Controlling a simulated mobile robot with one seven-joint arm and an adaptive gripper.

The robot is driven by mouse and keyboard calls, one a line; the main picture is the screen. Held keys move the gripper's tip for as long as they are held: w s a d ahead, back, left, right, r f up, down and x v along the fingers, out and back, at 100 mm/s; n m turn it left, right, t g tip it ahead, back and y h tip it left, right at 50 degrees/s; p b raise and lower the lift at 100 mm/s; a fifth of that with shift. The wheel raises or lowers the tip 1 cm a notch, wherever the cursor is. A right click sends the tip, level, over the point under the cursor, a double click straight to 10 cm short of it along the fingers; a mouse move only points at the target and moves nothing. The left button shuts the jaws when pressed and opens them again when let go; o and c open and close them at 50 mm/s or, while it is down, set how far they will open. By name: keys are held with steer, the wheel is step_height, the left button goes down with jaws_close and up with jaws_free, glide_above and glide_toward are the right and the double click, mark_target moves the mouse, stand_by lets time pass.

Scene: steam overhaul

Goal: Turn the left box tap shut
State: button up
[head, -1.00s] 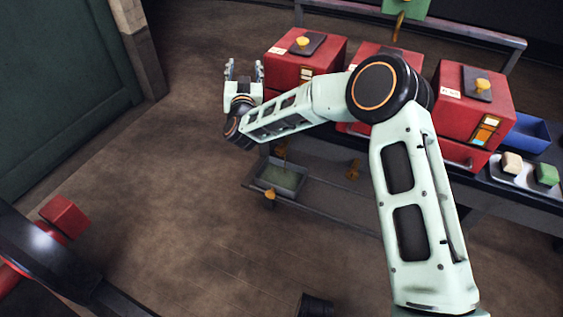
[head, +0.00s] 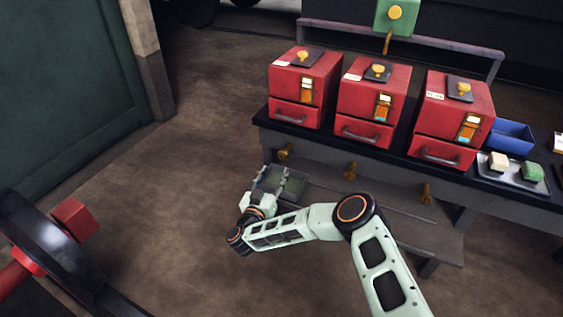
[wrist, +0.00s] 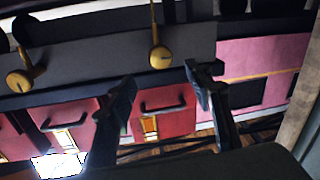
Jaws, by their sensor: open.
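Three brass taps hang from the bench front below the red boxes. The left box tap (head: 284,152) is under the left red box (head: 303,82); the middle tap (head: 350,170) and right tap (head: 425,193) follow to its right. My gripper (head: 271,183) is open and empty, just below and in front of the left tap, apart from it. In the wrist view, which looks upside down, a tap with a round yellow knob (wrist: 160,57) shows between and beyond my open fingers (wrist: 163,80). A second tap (wrist: 20,80) is at the left there.
The shelf (head: 400,220) runs right. A blue bin (head: 511,135) and a tray of blocks (head: 512,172) are on the bench. Open floor lies left; a red and black wheel-like thing (head: 75,220) is at lower left.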

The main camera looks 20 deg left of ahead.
mark_target(282, 156)
steer(key=w+b, duration=0.1)
steer(key=w, duration=0.2)
steer(key=w+b, duration=0.1)
steer(key=w, duration=0.3)
steer(key=shift+w+a+f, duration=0.15)
steer(key=shift+w+a, duration=0.05)
steer(key=shift+w, duration=0.1)
steer(key=shift+w+a+b, duration=0.1)
steer(key=shift+w+b, duration=0.25)
steer(key=shift+w, duration=0.3)
steer(key=shift+c, duration=0.4)
steer(key=c, duration=1.1)
